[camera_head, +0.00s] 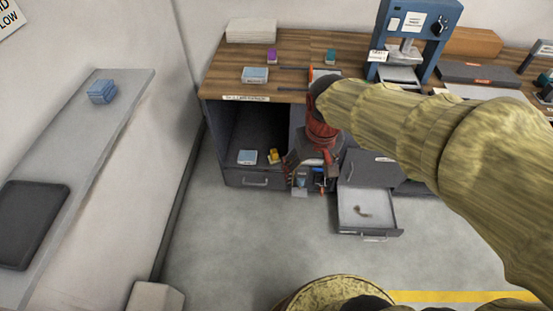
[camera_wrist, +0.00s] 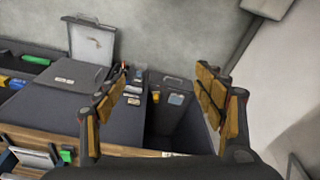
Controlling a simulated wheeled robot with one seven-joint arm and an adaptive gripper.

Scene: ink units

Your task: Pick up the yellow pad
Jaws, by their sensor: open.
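The yellow pad (camera_head: 273,156) is a small yellow piece in the open cabinet compartment, just right of a pale blue and white box (camera_head: 247,157). My gripper (camera_head: 311,168) is in front of the cabinet, to the right of the yellow pad, pointing down with its fingers apart. In the wrist view my gripper (camera_wrist: 165,82) is open and empty, with the dark compartment and the pale blue box (camera_wrist: 176,99) showing between its fingers.
The wooden worktop (camera_head: 225,82) overhangs the compartment. An open drawer (camera_head: 367,212) with a small curved item juts out at right. Small bins (camera_head: 300,181) stand just under my gripper. A blue press (camera_head: 415,35) stands on the worktop.

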